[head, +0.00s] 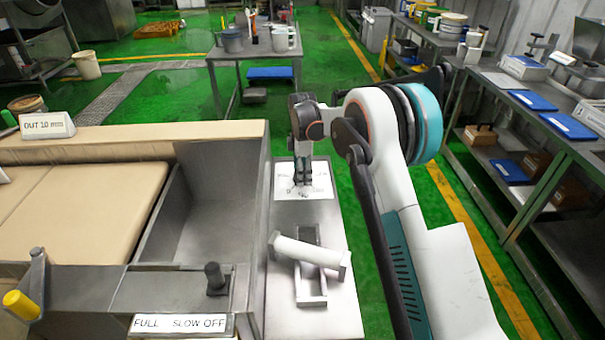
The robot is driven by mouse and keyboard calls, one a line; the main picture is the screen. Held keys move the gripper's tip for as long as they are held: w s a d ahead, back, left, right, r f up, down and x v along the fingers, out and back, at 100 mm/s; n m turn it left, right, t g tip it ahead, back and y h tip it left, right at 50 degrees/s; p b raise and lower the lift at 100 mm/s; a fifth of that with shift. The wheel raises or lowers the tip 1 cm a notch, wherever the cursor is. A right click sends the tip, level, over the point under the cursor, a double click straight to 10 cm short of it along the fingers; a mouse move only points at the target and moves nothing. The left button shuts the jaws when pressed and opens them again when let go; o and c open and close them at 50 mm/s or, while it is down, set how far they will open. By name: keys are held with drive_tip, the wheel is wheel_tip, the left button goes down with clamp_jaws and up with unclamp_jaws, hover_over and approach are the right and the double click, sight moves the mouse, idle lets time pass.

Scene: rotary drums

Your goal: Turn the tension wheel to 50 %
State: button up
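I cannot make out a tension wheel or a 50 % mark in the head view. My gripper (302,182) points down over a white lettered sheet (318,190) on the narrow steel bench (290,225). The gripper covers part of the sheet, and its lettering is too small to read. Whether the fingers touch anything there is unclear. The fingers look close together, but whether they are open or shut does not show.
Nearer on the bench, a white roller (308,251) lies across a metal frame (311,285). At left are a tan-padded machine (60,205), a yellow-ended crank (22,304) and a black knob (214,277) above a "FULL SLOW OFF" label (181,324). Shelves (540,135) stand at right.

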drive_tip(key=c, duration=1.1)
drive_tip(key=shift+o, duration=0.2)
